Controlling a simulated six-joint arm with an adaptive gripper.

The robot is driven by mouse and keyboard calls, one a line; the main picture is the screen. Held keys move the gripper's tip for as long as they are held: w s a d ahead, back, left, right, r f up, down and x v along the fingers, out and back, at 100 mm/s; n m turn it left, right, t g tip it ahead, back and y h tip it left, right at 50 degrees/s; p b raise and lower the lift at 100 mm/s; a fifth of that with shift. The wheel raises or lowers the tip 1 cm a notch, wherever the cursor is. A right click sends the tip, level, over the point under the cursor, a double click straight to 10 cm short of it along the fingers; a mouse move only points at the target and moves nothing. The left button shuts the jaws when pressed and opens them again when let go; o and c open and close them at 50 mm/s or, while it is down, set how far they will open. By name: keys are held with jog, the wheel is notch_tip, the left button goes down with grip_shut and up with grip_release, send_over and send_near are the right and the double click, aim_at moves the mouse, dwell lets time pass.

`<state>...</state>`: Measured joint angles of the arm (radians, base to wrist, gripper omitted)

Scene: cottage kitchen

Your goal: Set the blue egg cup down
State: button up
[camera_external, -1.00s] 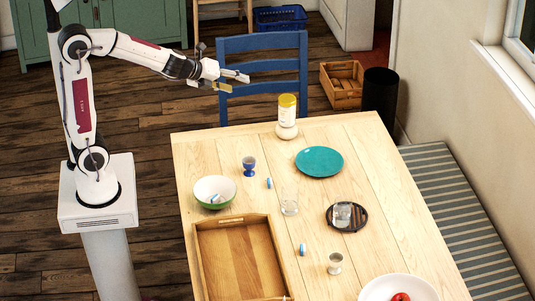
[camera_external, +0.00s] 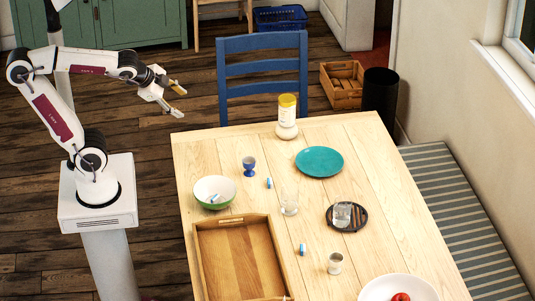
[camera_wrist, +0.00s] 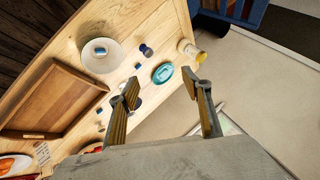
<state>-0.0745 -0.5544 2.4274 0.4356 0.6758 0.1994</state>
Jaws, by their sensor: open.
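The blue egg cup (camera_external: 249,165) stands upright on the wooden table (camera_external: 230,143), to the upper right of the green and white bowl. It also shows in the wrist view (camera_wrist: 146,50), beside the white bowl. My gripper (camera_external: 181,101) is open and empty. It is in the air off the table's far left corner, well apart from the egg cup. In the wrist view both fingers (camera_wrist: 160,92) are spread with nothing between them.
A green and white bowl (camera_external: 226,183) holding a small blue and white item, a wooden tray (camera_external: 274,235), a clear glass (camera_external: 289,206), a teal plate (camera_external: 337,161) and a yellow-lidded jar (camera_external: 288,122) are on the table. A blue chair (camera_external: 262,42) stands behind it.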

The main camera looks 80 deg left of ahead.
jog(key=s+d+f+n+g+h, duration=0.1)
jog(key=s+d+f+n+h, duration=0.2)
jog(key=s+d, duration=0.5)
jog(key=shift+d+n+h, duration=0.4)
jog(key=shift+d+n, duration=0.3)
jog(key=shift+s, duration=0.1)
dwell(0.4)
